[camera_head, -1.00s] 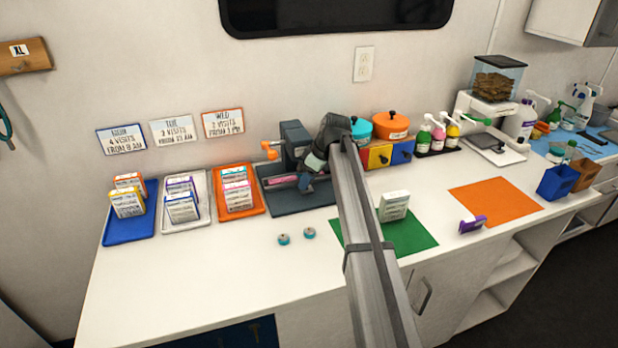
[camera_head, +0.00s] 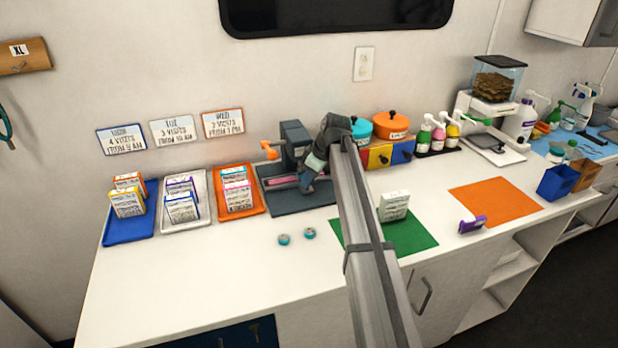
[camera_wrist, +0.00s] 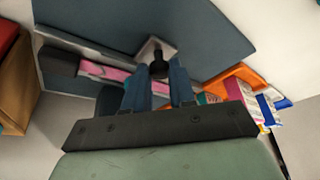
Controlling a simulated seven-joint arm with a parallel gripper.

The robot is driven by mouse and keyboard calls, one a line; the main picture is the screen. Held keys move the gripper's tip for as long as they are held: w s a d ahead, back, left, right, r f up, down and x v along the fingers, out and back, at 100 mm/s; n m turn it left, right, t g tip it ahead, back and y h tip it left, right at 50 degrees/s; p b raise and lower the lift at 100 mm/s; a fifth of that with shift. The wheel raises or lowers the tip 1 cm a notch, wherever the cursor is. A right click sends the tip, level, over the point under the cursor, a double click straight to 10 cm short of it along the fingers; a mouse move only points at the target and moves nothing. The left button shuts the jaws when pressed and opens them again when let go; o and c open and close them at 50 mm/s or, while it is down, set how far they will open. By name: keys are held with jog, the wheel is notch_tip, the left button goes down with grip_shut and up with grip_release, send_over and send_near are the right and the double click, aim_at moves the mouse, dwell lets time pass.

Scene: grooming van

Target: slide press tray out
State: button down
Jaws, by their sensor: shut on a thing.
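The press (camera_head: 293,148) is a dark grey machine with an orange handle (camera_head: 269,151), standing on a dark base (camera_head: 305,203) at the back of the counter. Its press tray (camera_head: 283,181) is a low, light-coloured slide with a pink strip, lying over the base. In the wrist view the tray (camera_wrist: 110,72) has a pale end plate with a black knob. My gripper (camera_head: 307,187) is down at the tray's right part. In the wrist view my gripper (camera_wrist: 160,88) has its two fingers on either side of the knob and is shut on it. My arm hides part of the press.
An orange tray (camera_head: 256,210) with boxes stands close left of the press. Teal and orange pots (camera_head: 391,124) on coloured drawers (camera_head: 380,158) stand right. Two small teal tins (camera_head: 284,240) lie in front. A green mat (camera_head: 415,240) bears a white box (camera_head: 394,206).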

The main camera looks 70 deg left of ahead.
jog(key=d, duration=0.9)
jog(key=shift+d, duration=0.25)
jog(key=c, duration=0.9)
grip_release()
jog(key=shift+c, duration=0.2)
jog(key=v, duration=1.3)
jog(key=shift+r, duration=0.4)
jog(key=shift+w, duration=0.15)
